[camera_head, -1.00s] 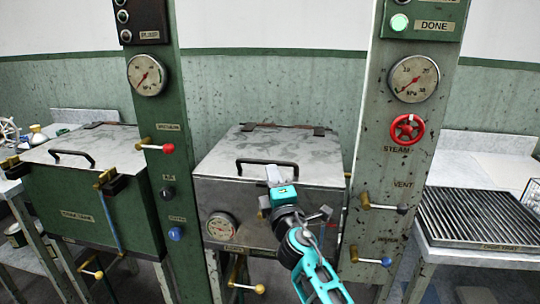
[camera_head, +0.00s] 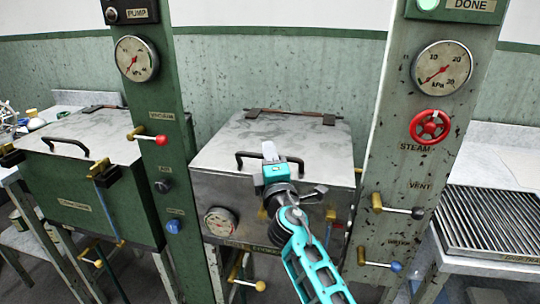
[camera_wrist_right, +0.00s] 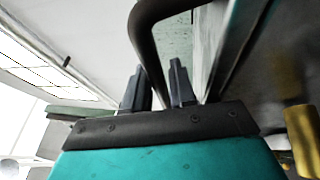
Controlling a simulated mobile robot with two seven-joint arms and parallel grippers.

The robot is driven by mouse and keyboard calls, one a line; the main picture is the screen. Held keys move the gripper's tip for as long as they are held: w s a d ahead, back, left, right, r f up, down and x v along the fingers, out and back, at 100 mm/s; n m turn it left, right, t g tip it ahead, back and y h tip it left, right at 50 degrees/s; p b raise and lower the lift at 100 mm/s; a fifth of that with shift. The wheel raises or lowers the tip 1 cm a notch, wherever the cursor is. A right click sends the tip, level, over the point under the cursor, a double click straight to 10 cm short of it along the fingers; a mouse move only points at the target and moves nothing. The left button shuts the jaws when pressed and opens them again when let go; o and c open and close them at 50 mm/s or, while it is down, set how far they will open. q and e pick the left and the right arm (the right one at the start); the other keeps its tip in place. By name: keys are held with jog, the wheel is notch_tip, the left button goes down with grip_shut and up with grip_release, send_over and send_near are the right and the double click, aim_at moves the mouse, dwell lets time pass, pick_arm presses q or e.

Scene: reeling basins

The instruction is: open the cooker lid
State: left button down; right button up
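The cooker (camera_head: 240,195) is the grey metal box in the middle of the head view, with a flat, stained lid (camera_head: 310,145) that lies closed. A dark bar handle (camera_head: 240,157) sits at the lid's front edge. My left gripper is not in view.
A green box with its own lid (camera_head: 85,135) stands at left. Posts with gauges, levers and a red steam wheel (camera_head: 429,127) flank the cooker. A latch-like brass part (camera_head: 331,215) is close right of my arm. A slatted rack (camera_head: 500,215) is at right.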

jog(key=shift+c, duration=0.3)
grip_shut()
jog(key=shift+r, duration=0.25)
